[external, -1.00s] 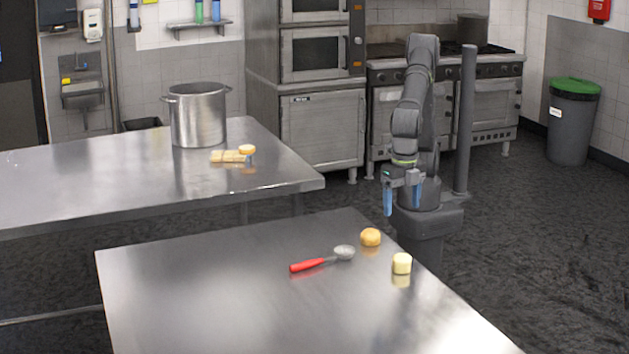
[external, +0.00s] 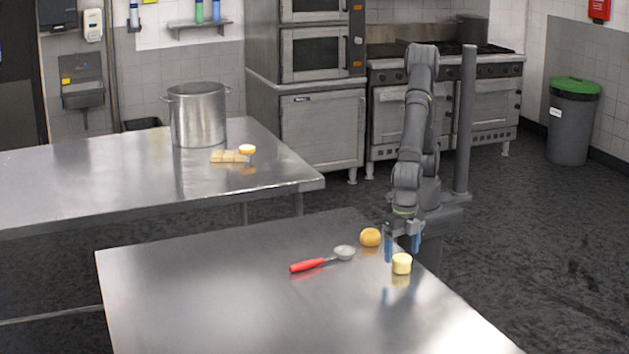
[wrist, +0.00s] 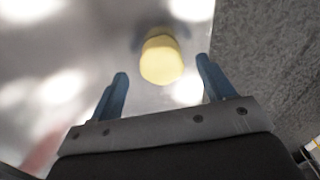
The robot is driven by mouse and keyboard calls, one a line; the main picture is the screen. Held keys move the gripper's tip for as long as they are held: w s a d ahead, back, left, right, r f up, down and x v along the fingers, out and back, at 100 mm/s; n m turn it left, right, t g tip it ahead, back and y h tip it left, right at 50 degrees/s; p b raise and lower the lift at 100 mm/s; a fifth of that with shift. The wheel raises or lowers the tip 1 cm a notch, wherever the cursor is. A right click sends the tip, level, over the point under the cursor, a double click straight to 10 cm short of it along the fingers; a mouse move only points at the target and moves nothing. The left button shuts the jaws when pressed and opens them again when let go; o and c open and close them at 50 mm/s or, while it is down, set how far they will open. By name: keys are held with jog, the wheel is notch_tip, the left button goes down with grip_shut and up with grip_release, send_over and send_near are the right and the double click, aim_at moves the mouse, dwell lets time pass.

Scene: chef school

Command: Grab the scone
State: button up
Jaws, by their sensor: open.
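A small pale yellow, cylinder-shaped piece (external: 402,264), which looks like the scone, stands on the near steel table (external: 230,290) close to its right edge. In the wrist view the yellow piece (wrist: 162,62) lies in the gap between the blue fingertips.
A scoop with a red handle (external: 307,265) lies left of the yellow piece. The back table (external: 80,190) carries a metal pot (external: 198,115) and some pale flat pieces (external: 229,156). The near table's left and front parts are clear.

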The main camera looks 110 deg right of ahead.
aim_at(402, 257)
notch_tip(402, 257, down, 4)
jog(key=shift+s+r, duration=0.1)
jog(key=shift+r, duration=0.1)
jog(key=c, duration=1.1)
jog(key=shift+o, duration=0.2)
jog(key=shift+r, duration=0.15)
